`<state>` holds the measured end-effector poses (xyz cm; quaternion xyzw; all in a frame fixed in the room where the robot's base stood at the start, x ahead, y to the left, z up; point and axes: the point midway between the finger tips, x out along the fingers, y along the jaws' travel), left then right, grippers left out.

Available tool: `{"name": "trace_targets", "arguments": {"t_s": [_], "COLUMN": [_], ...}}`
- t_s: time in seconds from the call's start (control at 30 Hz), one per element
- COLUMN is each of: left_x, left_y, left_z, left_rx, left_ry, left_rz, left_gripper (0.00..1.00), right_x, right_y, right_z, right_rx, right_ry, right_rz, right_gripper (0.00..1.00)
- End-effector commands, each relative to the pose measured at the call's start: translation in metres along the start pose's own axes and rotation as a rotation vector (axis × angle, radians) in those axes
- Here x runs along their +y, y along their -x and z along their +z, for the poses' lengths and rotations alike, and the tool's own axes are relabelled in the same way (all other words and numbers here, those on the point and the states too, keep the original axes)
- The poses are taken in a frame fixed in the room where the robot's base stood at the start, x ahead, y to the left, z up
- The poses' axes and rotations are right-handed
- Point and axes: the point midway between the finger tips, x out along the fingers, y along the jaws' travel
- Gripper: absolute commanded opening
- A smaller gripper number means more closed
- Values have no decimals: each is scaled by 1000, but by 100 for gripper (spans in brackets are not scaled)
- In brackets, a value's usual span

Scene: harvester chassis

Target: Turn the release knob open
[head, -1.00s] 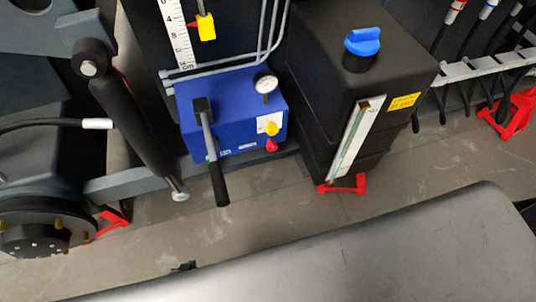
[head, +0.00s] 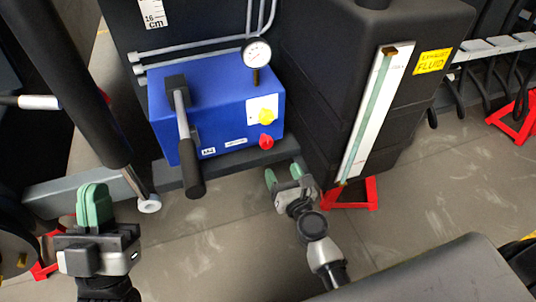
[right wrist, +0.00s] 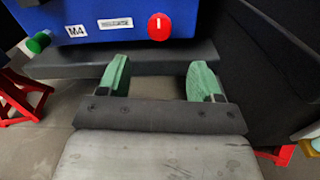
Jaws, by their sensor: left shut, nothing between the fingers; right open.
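A blue pump box (head: 215,105) stands in the middle of the head view. Its front carries a red knob (head: 266,142) below a yellow knob (head: 266,117) on a white plate. The red knob also shows in the right wrist view (right wrist: 160,26), with a short upright white mark. I cannot tell from labels which is the release knob. My right gripper (head: 284,175) is open and empty, below and in front of the red knob and apart from it; its green fingers (right wrist: 157,80) point toward the box. My left gripper (head: 93,204) is shut and empty at the lower left.
A black-gripped lever (head: 189,150) hangs before the box, and a gauge (head: 256,54) rises from its top. A black tank (head: 330,70) with a sight strip stands close on the right. A cylinder (head: 85,85) is at left.

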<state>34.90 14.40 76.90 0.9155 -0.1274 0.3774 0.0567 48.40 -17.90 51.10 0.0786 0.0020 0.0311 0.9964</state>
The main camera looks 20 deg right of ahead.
Motion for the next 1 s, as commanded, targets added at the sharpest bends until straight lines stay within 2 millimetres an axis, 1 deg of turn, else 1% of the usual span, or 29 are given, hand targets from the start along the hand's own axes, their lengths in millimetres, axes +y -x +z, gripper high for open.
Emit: {"name": "trace_targets", "arguments": {"t_s": [0.17, 0.33, 0.5, 0.6, 0.73, 1.0], "left_x": [-1, -1, -1, 0, 1, 1], "left_y": [-2, -1, 0, 0, 0, 0], "left_z": [4, 7, 3, -2, -6, -7], "left_rx": [-46, -70, -28, 15, 41, 49], "left_ry": [-2, -4, -2, 1, 2, 2], "left_rz": [-2, -3, -1, 1, 2, 2], "left_gripper": [0, 0, 0, 0, 0, 0], "right_x": [1, 1, 1, 0, 0, 0], "right_y": [-23, -56, -85, -96, -104, -106], "right_z": [4, 3, 1, 0, 0, 1], "right_rx": [-4, -3, -1, 0, 1, 1], "right_ry": [-4, -4, -1, 0, 0, 0], "right_rz": [0, 1, 2, 1, 1, 1], "right_gripper": [65, 65, 65, 65, 65, 65]}}
